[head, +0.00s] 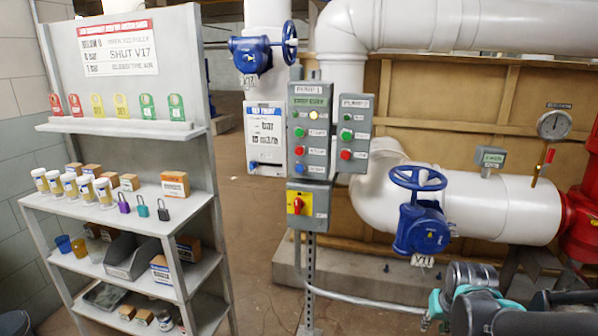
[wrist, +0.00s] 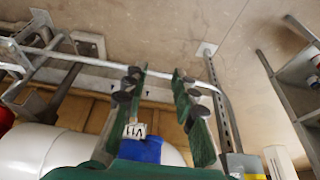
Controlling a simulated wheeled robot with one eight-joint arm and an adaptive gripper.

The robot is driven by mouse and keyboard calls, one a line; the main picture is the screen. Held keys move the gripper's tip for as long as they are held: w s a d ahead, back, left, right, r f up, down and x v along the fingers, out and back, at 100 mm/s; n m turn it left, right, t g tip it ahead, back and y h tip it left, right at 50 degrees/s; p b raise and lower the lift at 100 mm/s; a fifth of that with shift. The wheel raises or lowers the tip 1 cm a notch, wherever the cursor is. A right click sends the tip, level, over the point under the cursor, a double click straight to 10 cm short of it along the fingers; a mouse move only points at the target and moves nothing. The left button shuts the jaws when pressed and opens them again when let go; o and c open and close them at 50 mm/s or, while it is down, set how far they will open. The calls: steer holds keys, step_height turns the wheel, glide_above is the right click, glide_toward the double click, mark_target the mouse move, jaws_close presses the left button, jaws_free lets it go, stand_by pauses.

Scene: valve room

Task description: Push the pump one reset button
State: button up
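The PUMP 1 panel (head: 310,95) is a grey box on a post in the head view. It has a lit yellow lamp (head: 313,115), a green button (head: 299,132), a red button (head: 298,151) and a blue button (head: 299,168) at the bottom. The small label beside the blue button is hard to read; the blue one may be the reset. My gripper shows in the wrist view (wrist: 159,74) with its two green fingers apart and nothing between them. In the head view my arm is at the lower right, well away from the panel.
The PUMP 2 box (head: 354,135) with green and red buttons adjoins on the right. A yellow box with a red rotary switch (head: 298,205) sits below. The blue V11 valve (head: 420,215) stands between panel and arm. A shelf unit (head: 150,228) is at left.

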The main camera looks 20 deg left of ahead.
jaws_close()
stand_by(1.1)
